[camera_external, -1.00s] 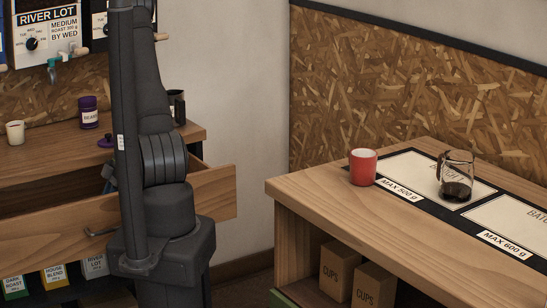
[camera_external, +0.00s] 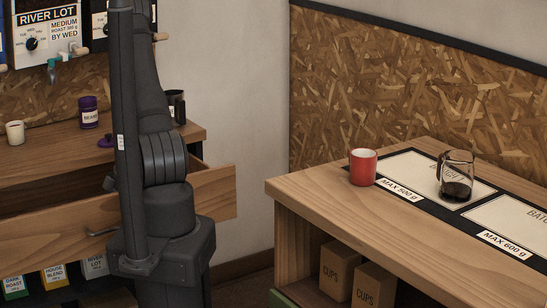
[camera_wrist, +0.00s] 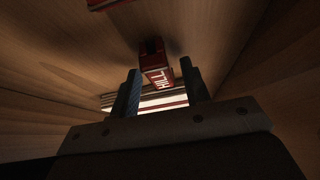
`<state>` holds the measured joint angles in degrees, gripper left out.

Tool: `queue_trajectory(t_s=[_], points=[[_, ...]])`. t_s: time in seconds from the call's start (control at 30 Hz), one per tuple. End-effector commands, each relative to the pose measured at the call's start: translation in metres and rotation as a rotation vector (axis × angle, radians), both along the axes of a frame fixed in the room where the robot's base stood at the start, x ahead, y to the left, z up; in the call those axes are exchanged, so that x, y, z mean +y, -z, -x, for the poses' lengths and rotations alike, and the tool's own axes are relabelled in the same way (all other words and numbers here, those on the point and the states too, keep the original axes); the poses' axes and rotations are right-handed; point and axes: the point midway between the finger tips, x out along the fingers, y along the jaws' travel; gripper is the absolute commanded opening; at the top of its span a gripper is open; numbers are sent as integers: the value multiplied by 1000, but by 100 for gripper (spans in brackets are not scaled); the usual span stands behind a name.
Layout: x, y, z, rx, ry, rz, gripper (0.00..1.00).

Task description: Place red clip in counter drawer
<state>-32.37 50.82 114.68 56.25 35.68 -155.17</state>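In the wrist view, my gripper (camera_wrist: 161,68) has its two fingers apart, with a visible gap between them. A small red block-like thing (camera_wrist: 158,76) with white lettering lies around the fingertips; I cannot tell whether it touches them or whether it is the red clip. Part of another red thing (camera_wrist: 110,4) shows at the top edge. Wooden surfaces surround the fingers. In the external view, the counter drawer (camera_external: 214,192) at the left stands pulled out. My arm hides the middle of the drawer and most of my gripper. No red clip is clearly identifiable there.
The right counter (camera_external: 335,215) holds a red cup (camera_external: 363,167) and a glass carafe (camera_external: 456,177). Coffee bags (camera_external: 54,277) stand below the drawer.

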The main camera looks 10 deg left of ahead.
Motion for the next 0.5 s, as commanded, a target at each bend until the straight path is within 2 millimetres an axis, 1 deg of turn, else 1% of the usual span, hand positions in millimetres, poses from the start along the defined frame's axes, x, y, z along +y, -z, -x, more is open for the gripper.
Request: queue_trajectory(t_s=[0.17,0.27,0.37,0.5], points=[[0,-2,0,0,0,0,43],[-2,-8,-3,-1,1,-3,43],[-6,-20,-8,-2,2,-4,43],[-15,-42,-17,-4,2,-4,43]])
